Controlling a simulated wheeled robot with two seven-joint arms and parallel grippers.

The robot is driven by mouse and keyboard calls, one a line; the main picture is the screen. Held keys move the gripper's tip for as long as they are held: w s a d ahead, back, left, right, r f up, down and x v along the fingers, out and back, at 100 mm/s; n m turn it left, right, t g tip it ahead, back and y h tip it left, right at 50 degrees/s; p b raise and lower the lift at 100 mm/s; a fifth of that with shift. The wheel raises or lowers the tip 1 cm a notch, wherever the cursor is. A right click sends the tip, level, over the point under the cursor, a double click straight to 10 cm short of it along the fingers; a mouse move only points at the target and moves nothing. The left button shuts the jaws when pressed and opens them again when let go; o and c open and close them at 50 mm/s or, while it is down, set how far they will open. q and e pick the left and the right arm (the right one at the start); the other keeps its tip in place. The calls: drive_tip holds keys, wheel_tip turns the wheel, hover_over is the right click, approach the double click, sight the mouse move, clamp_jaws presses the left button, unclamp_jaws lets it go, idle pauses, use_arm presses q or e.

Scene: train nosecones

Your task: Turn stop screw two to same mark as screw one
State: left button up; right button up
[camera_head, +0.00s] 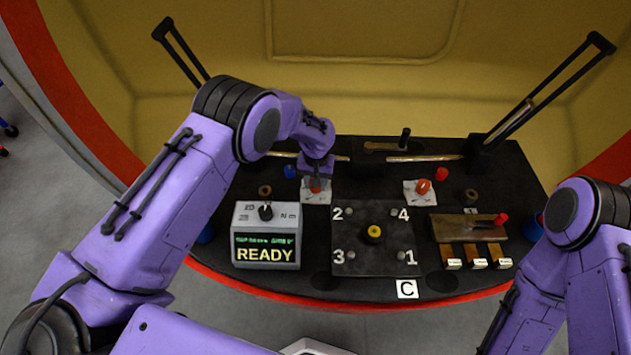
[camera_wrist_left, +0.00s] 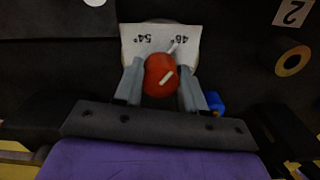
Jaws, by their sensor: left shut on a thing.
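A red stop screw knob (camera_wrist_left: 158,85) with a white line sits on a white card (camera_wrist_left: 140,37) marked 54° and 48°, upside down in the left wrist view. The knob's white line slants up and to the right, toward the 48° side. My left gripper (camera_wrist_left: 159,75) has its grey fingers shut on the knob's two sides. In the head view this knob (camera_head: 315,186) is partly hidden under my left gripper (camera_head: 316,181). A second red knob (camera_head: 423,186) sits on another white card (camera_head: 410,194) to the right; its mark is too small to read. My right gripper is not in view.
A grey box reading READY (camera_head: 266,252) stands in front of the left knob. A dark plate numbered 1 to 4 (camera_head: 372,260) lies mid-console. Black levers (camera_head: 178,47) rise at the back left and back right. A blue knob (camera_head: 290,171) is close beside my left gripper.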

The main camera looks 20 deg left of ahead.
use_arm(q)
drive_tip(key=shift+w+r, duration=0.15)
drive_tip(key=o, duration=1.1)
wheel_tip(320, 180, up, 10)
drive_tip(key=shift+r+b, duration=0.2)
drive_tip(key=shift+b, duration=0.3)
drive_tip(key=shift+a, duration=0.1)
